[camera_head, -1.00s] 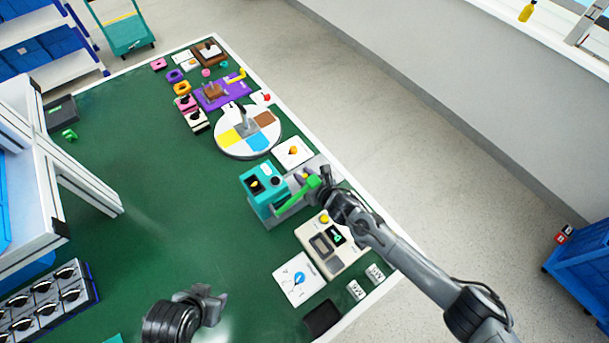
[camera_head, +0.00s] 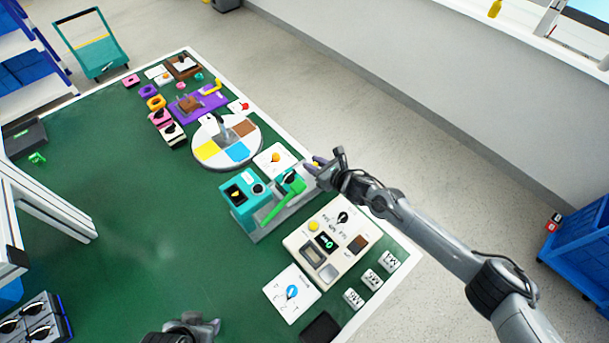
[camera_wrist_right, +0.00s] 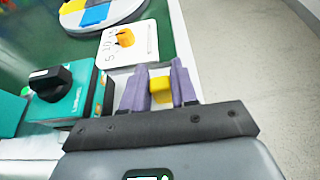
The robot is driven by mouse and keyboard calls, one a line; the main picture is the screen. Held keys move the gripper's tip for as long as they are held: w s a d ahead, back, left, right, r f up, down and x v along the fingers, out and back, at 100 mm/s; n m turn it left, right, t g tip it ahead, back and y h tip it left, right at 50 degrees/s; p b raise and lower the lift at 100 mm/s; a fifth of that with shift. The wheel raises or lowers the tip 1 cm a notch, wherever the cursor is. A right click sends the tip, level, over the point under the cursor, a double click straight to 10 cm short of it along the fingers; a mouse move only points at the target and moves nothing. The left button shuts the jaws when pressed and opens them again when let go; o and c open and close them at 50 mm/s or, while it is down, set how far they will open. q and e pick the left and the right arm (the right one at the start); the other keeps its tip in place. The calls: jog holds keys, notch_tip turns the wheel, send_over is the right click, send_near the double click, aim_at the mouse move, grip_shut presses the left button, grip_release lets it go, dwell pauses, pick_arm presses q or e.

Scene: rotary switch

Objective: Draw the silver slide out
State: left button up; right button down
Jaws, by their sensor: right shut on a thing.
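A teal machine (camera_head: 240,203) with a black knob stands near the table's right edge, with a green lever (camera_head: 281,204) and a silver-grey metal part (camera_head: 266,231) along its side. I cannot tell clearly which part is the silver slide. My right gripper (camera_head: 316,165) is at the machine's far right end, over the table edge. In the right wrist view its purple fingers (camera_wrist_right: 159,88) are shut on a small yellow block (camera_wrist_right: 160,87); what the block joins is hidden. The teal machine (camera_wrist_right: 68,97) is left of the fingers. My left gripper (camera_head: 203,326) is at the bottom edge, partly cut off.
A cream panel (camera_head: 298,242) with a dial and buttons stands just nearer than the machine. A white card with an orange knob (camera_head: 275,158) and a round coloured disc (camera_head: 227,162) lie beyond it. The left table surface is mostly clear.

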pick_arm(q)
jog(key=shift+a, duration=0.1)
pick_arm(e)
jog(key=shift+w+d, duration=0.1)
jog(key=shift+d, duration=0.05)
jog(key=shift+f, duration=0.1)
jog(key=c, duration=1.1)
grip_release()
pick_arm(q)
jog(key=shift+w, duration=0.1)
pick_arm(e)
jog(key=shift+o, duration=0.7)
jog(key=shift+w+d, duration=0.1)
pick_arm(q)
jog(key=shift+r, duration=0.1)
notch_tip(320, 180, up, 2)
jog(key=shift+p, duration=1.1)
pick_arm(e)
jog(key=v, duration=1.1)
